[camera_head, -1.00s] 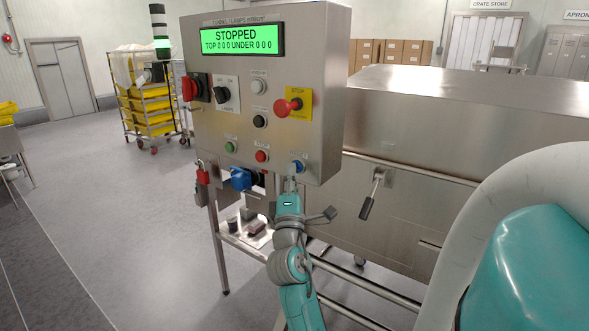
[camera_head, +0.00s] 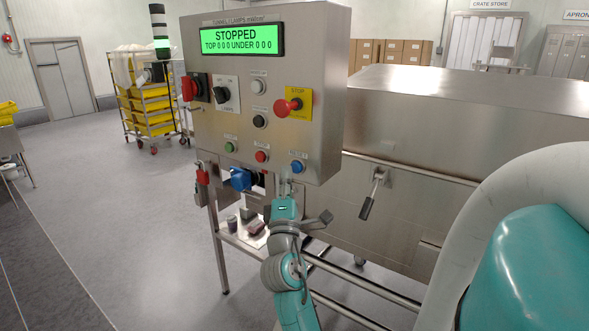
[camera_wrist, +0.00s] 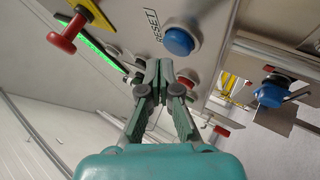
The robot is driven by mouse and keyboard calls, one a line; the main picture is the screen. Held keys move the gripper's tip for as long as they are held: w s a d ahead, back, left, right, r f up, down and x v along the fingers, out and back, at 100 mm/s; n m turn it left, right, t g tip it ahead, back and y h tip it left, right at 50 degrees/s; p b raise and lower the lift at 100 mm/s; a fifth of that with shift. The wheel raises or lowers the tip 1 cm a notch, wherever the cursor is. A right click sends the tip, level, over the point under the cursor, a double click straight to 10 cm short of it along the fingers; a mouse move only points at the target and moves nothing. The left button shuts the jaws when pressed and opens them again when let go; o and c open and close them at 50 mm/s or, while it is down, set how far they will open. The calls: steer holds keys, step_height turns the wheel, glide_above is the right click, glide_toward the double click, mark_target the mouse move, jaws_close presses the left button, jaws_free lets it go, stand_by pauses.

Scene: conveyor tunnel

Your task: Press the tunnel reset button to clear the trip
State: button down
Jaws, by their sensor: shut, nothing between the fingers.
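The blue reset button (camera_head: 297,167) sits at the lower right of the steel control panel (camera_head: 215,125). In the wrist view the blue button (camera_wrist: 179,41) is beside a label reading RESET. My gripper (camera_head: 285,187) is shut and empty, just below and left of the button in the head view. In the wrist view my gripper's fingertips (camera_wrist: 159,70) are below the button, with a visible gap in the picture. The green display (camera_head: 238,40) reads STOPPED, TOP 0 0 0 UNDER 0 0 0.
A red mushroom stop button (camera_head: 287,107) on a yellow plate sits higher on the panel. A red button (camera_head: 261,156) and a green button (camera_head: 229,147) are left of the blue one. The steel tunnel (camera_head: 440,110) stands right.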

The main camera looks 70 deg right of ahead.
steer(key=a, duration=0.2)
steer(key=w+a, duration=0.1)
steer(key=a, duration=0.2)
steer(key=shift+w, duration=0.1)
stand_by(0.9)
steer(key=w+a+f+n+t+y, duration=0.25)
steer(key=a+f+t+y, duration=0.4)
steer(key=a+f, duration=0.55)
steer(key=s+a+f+t+y, duration=0.2)
steer(key=s+a+f+y, duration=0.2)
steer(key=a+f+y, duration=0.65)
steer(key=s+a+f+m+y, duration=0.3)
steer(key=s+a+f+m, duration=0.1)
steer(key=s+a+f, duration=0.7)
steer(key=s+a+r+m+g+y, duration=0.2)
steer(key=s+a+m, duration=0.2)
steer(key=s, duration=0.7)
steer(key=shift+s+a+y, duration=0.3)
steer(key=shift+a+y, duration=0.1)
steer(key=shift+a, duration=0.05)
